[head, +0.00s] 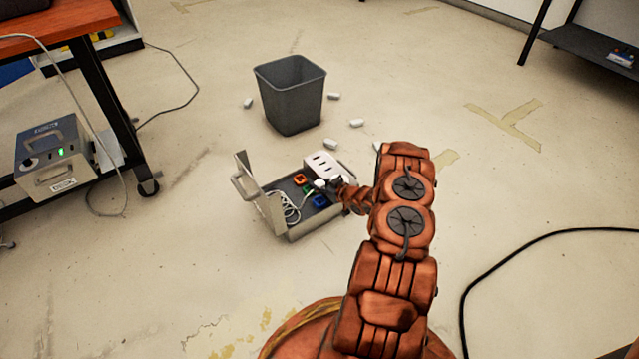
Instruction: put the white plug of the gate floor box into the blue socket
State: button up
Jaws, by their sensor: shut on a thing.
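The floor box (296,234) is a grey metal box on the floor with its lid standing open at the left. Inside it are an orange socket (299,179), a green socket (308,189) and a blue socket (319,202). My gripper (331,185) reaches in from the right, low over the box, and is shut on the white plug (320,184). The plug is small in view, above and close to the blue socket and apart from it as far as I can tell. A white cable (290,208) lies looped in the box's left part. My arm hides the box's right side.
A white slotted block (325,165) sits at the box's back edge. A dark bin (290,95) stands behind, with several white pieces scattered around it. A grey device (55,160) is at the left under a desk. A black cable (520,245) curves across the right floor.

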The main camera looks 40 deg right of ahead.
aim_at(321, 203)
jog(key=shift+f+b, duration=0.85)
jog(key=shift+f, duration=2.3)
jog(key=shift+f, duration=0.3)
jog(key=o, duration=1.2)
jog(key=shift+d, duration=0.1)
jog(key=shift+s+r, duration=0.1)
jog(key=shift+s, duration=0.15)
jog(key=shift+v, duration=5.7)
